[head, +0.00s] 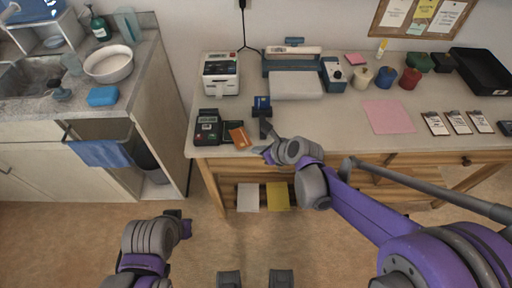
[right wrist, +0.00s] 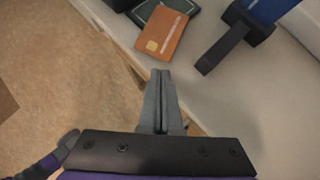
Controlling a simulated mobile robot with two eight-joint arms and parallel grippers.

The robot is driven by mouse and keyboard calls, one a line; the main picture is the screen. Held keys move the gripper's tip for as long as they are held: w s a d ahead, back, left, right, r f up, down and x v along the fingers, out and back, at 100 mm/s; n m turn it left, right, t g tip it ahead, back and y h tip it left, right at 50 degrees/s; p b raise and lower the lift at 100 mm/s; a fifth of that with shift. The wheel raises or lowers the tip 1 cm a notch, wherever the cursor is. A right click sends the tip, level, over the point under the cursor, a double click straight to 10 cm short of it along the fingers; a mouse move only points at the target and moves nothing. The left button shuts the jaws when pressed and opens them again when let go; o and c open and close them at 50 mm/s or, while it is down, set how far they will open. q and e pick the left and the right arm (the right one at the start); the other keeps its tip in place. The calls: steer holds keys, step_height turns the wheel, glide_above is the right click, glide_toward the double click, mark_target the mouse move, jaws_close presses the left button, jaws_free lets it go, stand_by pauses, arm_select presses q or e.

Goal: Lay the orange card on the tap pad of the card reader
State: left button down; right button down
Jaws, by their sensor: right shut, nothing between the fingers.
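The orange card (head: 239,137) lies near the front edge of the counter, beside the black card reader (head: 207,128). In the right wrist view the card (right wrist: 168,32) shows its gold chip and overlaps a dark, green-marked surface (right wrist: 148,10) that appears to be part of the reader. I cannot tell how much of the card rests on it. My right gripper (head: 262,152) is shut and empty at the counter edge, just right of the card; its closed fingers (right wrist: 160,75) point toward the card without touching it. My left gripper (head: 178,214) is low over the floor, its fingers unclear.
A dark stand with a blue top (head: 262,106) is right of the card. A white printer (head: 221,74) and a large teal-and-white device (head: 293,72) stand behind. A pink sheet (head: 388,117) and several clipboards lie to the right. The counter's middle front is clear.

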mark_target(247, 143)
steer(key=shift+w+a, duration=0.4)
steer(key=shift+w+a, duration=0.8)
steer(key=shift+w, duration=0.1)
arm_select(q)
steer(key=shift+f, duration=0.2)
arm_select(e)
steer(key=shift+d, duration=0.1)
